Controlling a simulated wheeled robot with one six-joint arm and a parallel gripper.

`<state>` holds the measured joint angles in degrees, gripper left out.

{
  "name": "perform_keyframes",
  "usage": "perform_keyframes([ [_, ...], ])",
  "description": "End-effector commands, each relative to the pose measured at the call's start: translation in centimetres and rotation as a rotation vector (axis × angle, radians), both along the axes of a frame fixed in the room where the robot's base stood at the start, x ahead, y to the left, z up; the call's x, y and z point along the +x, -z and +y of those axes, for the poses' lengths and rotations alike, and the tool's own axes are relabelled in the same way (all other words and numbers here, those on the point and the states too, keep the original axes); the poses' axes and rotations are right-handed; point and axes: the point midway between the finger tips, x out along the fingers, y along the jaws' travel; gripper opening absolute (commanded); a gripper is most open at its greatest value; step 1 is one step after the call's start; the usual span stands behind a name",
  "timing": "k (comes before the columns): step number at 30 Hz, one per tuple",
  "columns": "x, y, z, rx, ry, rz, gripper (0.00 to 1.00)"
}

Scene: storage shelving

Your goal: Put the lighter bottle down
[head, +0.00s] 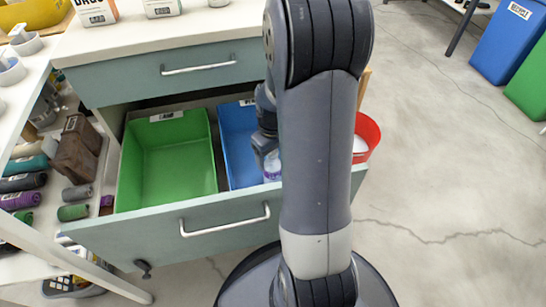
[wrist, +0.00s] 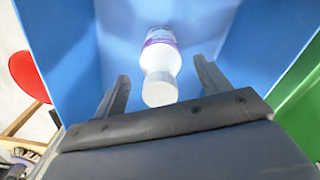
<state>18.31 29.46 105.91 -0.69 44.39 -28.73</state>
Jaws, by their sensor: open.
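A white bottle with a purple label (wrist: 160,62) is in the wrist view, inside the blue bin (wrist: 230,30), with its white cap end towards me. My gripper (wrist: 160,92) is open, with one finger on each side of the bottle and a gap showing at both sides. In the head view a small part of the bottle (head: 272,165) shows in the blue bin (head: 236,135), beside my gripper (head: 266,150). My arm hides most of the bottle and the right part of that bin there. I cannot tell whether the bottle touches the bin's floor.
The blue bin stands in an open drawer (head: 180,240) beside an empty green bin (head: 165,160). A red bucket (head: 367,135) is to the right. A shelf at left holds several rolled items and a brown container (head: 77,150). Open floor lies to the right.

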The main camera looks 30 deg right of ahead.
Motion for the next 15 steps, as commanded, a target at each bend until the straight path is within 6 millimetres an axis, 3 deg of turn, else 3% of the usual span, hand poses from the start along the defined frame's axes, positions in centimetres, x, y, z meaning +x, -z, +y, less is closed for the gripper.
perform_keyframes([
  [1,0.1,-1.7,0.0,-0.001,0.000,-0.004,0.71],
  [6,0.1,-5.5,0.0,-0.002,0.000,-0.005,0.71],
  [15,0.0,-9.4,0.1,-0.001,0.000,-0.002,0.71],
])
